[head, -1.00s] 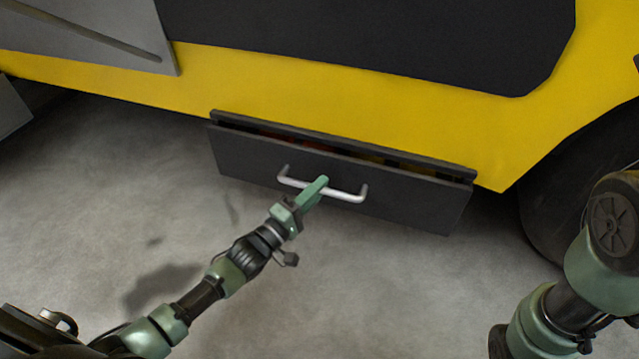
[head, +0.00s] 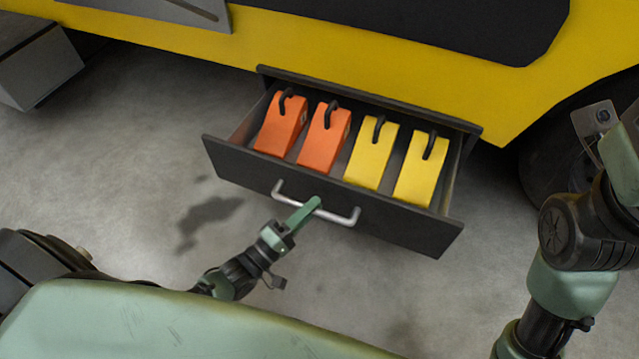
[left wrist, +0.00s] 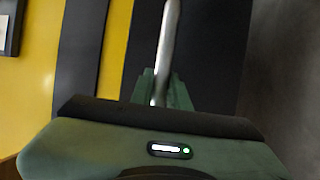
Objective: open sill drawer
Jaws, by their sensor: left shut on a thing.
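The dark sill drawer (head: 330,200) stands well out from under the yellow vehicle body in the head view, its inside open to sight. Its silver bar handle (head: 340,217) runs across the front panel. My left gripper (head: 312,205) is shut on the handle near its middle. In the left wrist view the handle (left wrist: 167,40) passes between the green fingers (left wrist: 160,92). In the drawer are two orange wedge-shaped blocks (head: 282,125) and two yellow ones (head: 371,155), each with a black loop. My right arm is at the right edge; its gripper fingers are not clearly seen.
The yellow vehicle body (head: 400,85) with a dark panel runs above the drawer. A dark wheel (head: 548,150) is at the right, partly behind my right arm. A grey step-like box (head: 38,65) is at the upper left. The concrete floor (head: 130,150) is bare left of the drawer.

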